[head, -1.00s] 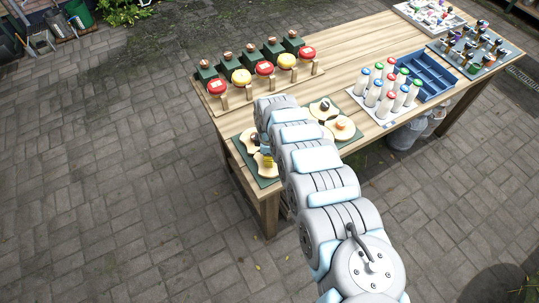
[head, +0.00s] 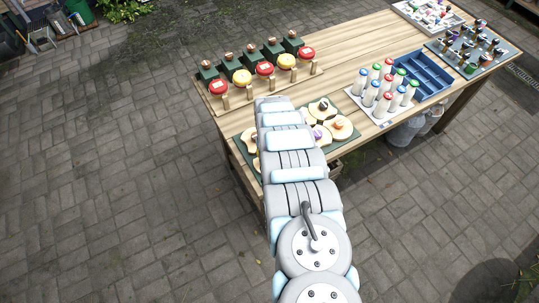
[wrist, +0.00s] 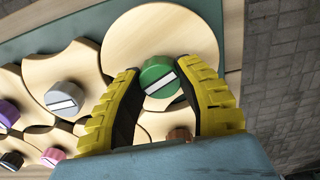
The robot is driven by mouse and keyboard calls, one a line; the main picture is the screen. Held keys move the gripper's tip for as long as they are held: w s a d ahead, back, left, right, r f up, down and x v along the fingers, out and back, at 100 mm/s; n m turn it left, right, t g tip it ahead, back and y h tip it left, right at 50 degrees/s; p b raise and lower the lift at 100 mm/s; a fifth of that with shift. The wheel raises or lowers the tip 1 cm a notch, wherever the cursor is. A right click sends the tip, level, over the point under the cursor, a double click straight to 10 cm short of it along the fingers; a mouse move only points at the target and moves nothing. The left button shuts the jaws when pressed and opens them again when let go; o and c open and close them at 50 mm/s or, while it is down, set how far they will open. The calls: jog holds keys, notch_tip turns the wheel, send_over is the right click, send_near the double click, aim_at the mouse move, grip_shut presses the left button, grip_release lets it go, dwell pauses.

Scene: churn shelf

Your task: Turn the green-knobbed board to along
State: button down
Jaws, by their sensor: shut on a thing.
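In the wrist view, the green-knobbed board (wrist: 165,33) is a pale round wooden plate with a curved edge. Its green knob (wrist: 153,70) has a white bar that runs at a slant, lower left to upper right. My gripper (wrist: 160,73) has its two yellow fingers on either side of this knob, shut on it. The lower part of the board is hidden by the fingers and gripper body. In the head view my arm covers the gripper, and I cannot make out the green knob there.
Neighbouring wooden boards lie close by, with a grey knob (wrist: 65,98), a purple knob (wrist: 7,112), a pink knob (wrist: 53,156) and a brown knob (wrist: 180,135). On the bench stand a row of red and yellow knobs (head: 264,69), white bottles (head: 384,103) and a blue crate (head: 424,75).

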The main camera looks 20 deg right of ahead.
jog(key=shift+m, duration=2.3)
jog(key=c, duration=0.6)
grip_release()
notch_tip(320, 180, up, 12)
